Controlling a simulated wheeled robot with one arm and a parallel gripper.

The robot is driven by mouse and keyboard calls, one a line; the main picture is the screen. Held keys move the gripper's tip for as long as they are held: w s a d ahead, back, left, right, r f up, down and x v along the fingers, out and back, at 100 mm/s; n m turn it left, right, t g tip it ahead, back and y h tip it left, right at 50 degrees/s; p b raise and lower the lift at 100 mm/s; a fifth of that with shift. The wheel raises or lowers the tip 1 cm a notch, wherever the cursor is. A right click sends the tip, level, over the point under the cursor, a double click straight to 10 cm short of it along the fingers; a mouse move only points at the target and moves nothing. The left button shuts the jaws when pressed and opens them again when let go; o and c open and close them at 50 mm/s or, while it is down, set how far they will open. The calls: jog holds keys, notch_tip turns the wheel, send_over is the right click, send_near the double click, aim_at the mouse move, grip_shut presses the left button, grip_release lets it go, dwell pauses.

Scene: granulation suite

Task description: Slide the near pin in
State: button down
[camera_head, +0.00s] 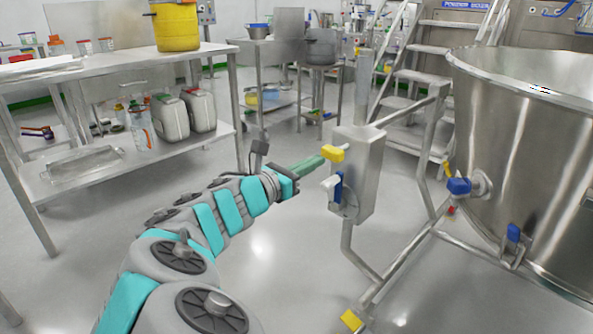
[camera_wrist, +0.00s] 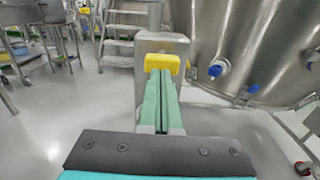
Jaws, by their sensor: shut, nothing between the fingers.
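The near pin has a yellow head (camera_head: 333,153) and sits at the upper left side of a steel box (camera_head: 362,165) on the frame beside the large vessel. A short pale length shows between the yellow head and the box. My gripper (camera_head: 318,161) is shut and empty, with its green fingertips at the yellow head. In the wrist view the yellow head (camera_wrist: 162,63) lies straight ahead of the closed fingers (camera_wrist: 160,78). Whether they touch it I cannot tell.
A large steel vessel (camera_head: 520,140) with blue-capped valves stands at right. A steel table (camera_head: 110,68) with a yellow bucket (camera_head: 175,27) and canisters is at left. Steps (camera_head: 415,85) stand behind the box. Open floor lies between table and box.

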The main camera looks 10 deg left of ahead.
aim_at(328, 154)
jog(key=shift+x, duration=0.95)
jog(key=shift+w+d+r+p, duration=0.15)
jog(key=shift+w+d+p, duration=0.2)
jog(key=shift+w+p, duration=0.05)
jog(key=shift+p+x, duration=0.6)
jog(key=shift+x, duration=0.4)
jog(key=shift+a, duration=0.1)
jog(key=shift+s, duration=0.1)
